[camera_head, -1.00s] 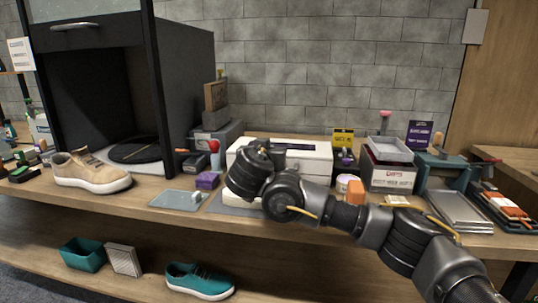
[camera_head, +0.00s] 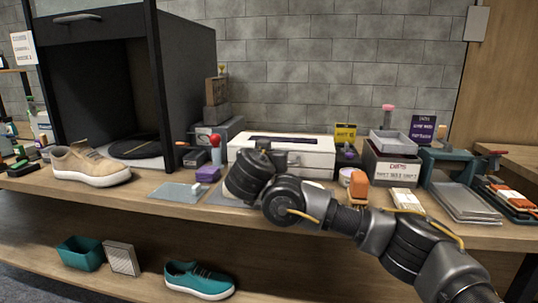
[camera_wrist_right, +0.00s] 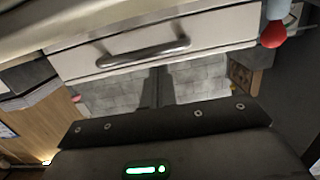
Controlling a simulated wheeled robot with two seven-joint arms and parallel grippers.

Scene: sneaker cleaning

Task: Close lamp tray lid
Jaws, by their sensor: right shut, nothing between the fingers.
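A white lamp tray box (camera_head: 310,158) stands at the back middle of the workbench, with a dark inset strip along its top. My right gripper (camera_head: 270,158) is in front of its left part and hides some of the front. In the right wrist view, which appears upside down, the white front panel (camera_wrist_right: 220,32) carries a grey bar handle (camera_wrist_right: 145,52). My right gripper's dark fingers (camera_wrist_right: 157,88) are together and empty, close to the handle. I cannot tell whether they touch the panel, or how far the lid is open. My left gripper is out of view.
A red-topped tool (camera_head: 215,142) and a purple block (camera_head: 208,174) are left of the box. A grey tray on a carton (camera_head: 392,168) and an orange brush (camera_head: 358,187) are to its right. A beige sneaker (camera_head: 90,167) sits at the left.

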